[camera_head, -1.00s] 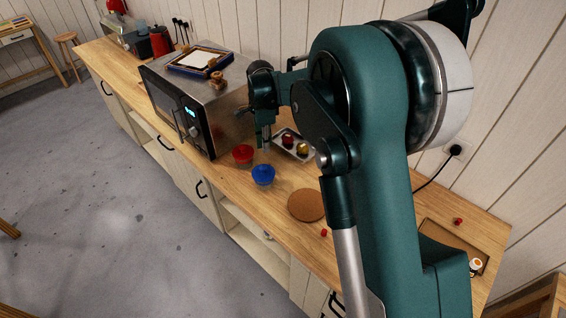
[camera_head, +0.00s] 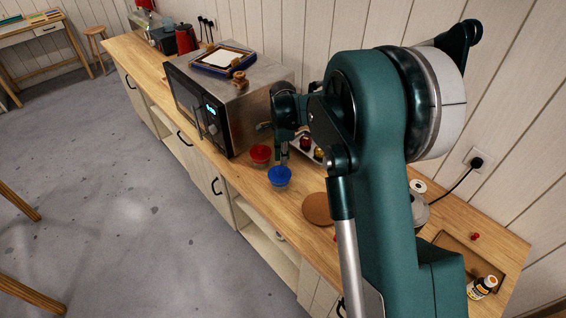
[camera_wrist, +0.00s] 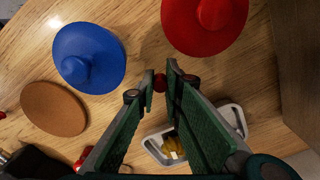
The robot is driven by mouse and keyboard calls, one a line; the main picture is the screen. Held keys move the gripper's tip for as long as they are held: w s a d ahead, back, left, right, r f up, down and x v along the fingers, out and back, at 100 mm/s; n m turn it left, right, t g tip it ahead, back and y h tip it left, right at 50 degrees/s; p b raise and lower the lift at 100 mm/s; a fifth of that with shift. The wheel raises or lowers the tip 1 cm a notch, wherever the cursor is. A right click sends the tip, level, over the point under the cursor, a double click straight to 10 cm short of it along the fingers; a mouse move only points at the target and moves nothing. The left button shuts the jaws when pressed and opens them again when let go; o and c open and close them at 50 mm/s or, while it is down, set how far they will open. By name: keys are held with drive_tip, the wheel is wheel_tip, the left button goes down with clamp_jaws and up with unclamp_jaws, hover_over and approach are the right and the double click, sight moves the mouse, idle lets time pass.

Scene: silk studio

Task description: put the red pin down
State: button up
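In the wrist view the two green fingers of my gripper (camera_wrist: 160,76) are closed together at the tips on a small round red pin (camera_wrist: 160,83). The pin is held above the wooden counter (camera_wrist: 135,25), between the blue-lidded bowl (camera_wrist: 88,60) and the red-lidded bowl (camera_wrist: 205,22). In the head view my gripper (camera_head: 284,154) points down behind the blue bowl (camera_head: 279,176) and right of the red bowl (camera_head: 260,154). The held pin cannot be made out there. Another small red pin (camera_head: 475,237) lies at the tray on the far right.
A small metal tray (camera_wrist: 154,147) with a gold item lies just beside the gripper. A cork disc (camera_head: 317,209) lies on the counter nearer me. The microwave (camera_head: 240,120) stands left. A brown tray (camera_head: 500,268) and a bottle (camera_head: 481,287) are at the right end.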

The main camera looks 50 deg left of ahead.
drive_tip(key=shift+f, duration=1.45)
drive_tip(key=shift+f, duration=0.2)
drive_tip(key=o, duration=0.7)
drive_tip(key=shift+c, duration=0.2)
drive_tip(key=shift+r, duration=0.25)
wheel_tip(320, 180, up, 12)
drive_tip(key=shift+f, duration=0.1)
drive_tip(key=shift+a, duration=0.1)
